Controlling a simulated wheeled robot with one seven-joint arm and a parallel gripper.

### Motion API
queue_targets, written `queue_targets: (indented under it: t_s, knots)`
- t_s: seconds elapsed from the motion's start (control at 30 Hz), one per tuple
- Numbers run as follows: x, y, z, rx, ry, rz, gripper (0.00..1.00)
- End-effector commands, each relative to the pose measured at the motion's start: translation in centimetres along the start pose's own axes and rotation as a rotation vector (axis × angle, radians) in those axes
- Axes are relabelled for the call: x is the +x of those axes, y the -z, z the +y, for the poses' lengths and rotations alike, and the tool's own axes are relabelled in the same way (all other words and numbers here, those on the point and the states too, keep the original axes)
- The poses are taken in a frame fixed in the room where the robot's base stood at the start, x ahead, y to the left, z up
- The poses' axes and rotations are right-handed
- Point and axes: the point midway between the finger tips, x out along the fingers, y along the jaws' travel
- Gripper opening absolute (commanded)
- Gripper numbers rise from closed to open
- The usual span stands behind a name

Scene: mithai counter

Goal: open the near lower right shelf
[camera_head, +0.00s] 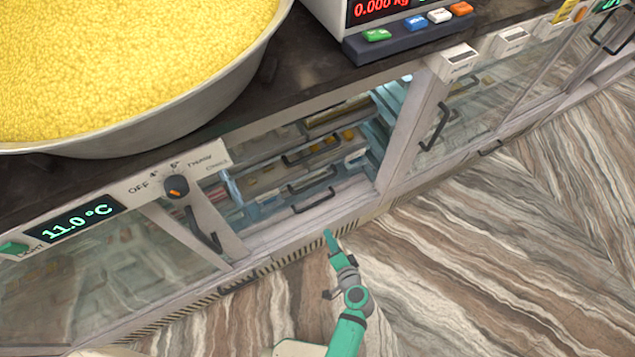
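The counter's cabinet has an open bay in the middle with several pull-out shelves with dark handles. The lowest shelf (345,192) has a pale front and a dark handle (313,203) near the bay's sill. A middle shelf handle (312,182) and an upper one (304,157) show behind it. All the shelves appear to sit inside the bay. My teal and grey gripper (331,246) is low in front of the bay, below and right of the lowest handle, apparently apart from it. Its fingers are too small to tell whether they are open.
A pale door frame with a dark handle (206,238) stands left of the bay. A glass door with a handle (433,128) is to the right. A basin of yellow sweets (200,105) and a scale (405,35) sit on the counter. The patterned floor (480,240) is clear.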

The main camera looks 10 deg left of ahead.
Motion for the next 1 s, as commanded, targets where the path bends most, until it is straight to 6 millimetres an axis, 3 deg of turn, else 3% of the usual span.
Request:
queue_targets:
  t_s: [0.1, 0.33, 0.67, 1.0]
  knots:
    - [3.3, 2.4, -2.9, 0.096, 0.112, -0.049, 0.31]
    - [6.2, 5.5, -7.7, 0.212, 0.284, -0.120, 0.31]
    - [8.1, 6.2, -9.5, 0.237, 0.329, -0.136, 0.31]
    - [13.6, 5.6, -11.4, 0.237, 0.326, -0.136, 0.31]
